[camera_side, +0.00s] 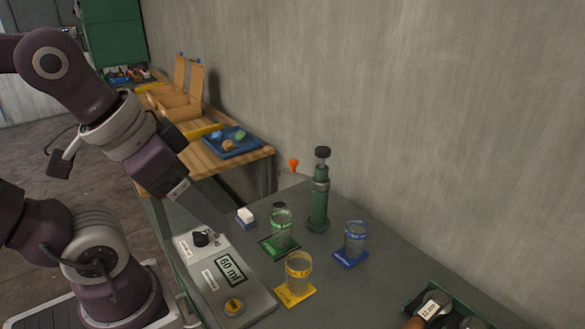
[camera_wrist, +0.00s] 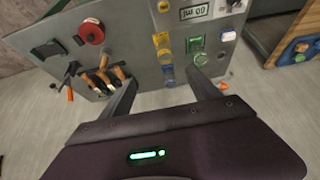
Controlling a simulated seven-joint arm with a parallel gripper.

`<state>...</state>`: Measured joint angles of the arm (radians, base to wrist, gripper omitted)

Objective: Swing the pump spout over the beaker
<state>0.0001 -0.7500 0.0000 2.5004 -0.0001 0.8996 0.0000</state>
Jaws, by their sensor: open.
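The green pump (camera_side: 319,205) stands upright near the wall, with a black knob on top. An orange piece, apparently the spout tip (camera_side: 293,163), shows to its left, not over any beaker. An orange spot also shows in the wrist view (camera_wrist: 224,86). Three clear beakers stand on coloured mats: the green-marked beaker (camera_side: 281,228), the blue-marked beaker (camera_side: 355,238) and the yellow-marked beaker (camera_side: 299,268). My gripper (camera_wrist: 163,92) is open, with nothing seen between its fingers. In the side view it hangs left of the pump and beakers, near the control panel. Its fingertips are hard to separate there.
The control panel (camera_side: 240,298) reads "60 ml" and has a black and a yellow knob. A small white block (camera_side: 246,214) sits behind it. The wall borders the bench. A wooden table (camera_side: 258,152) stands beyond.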

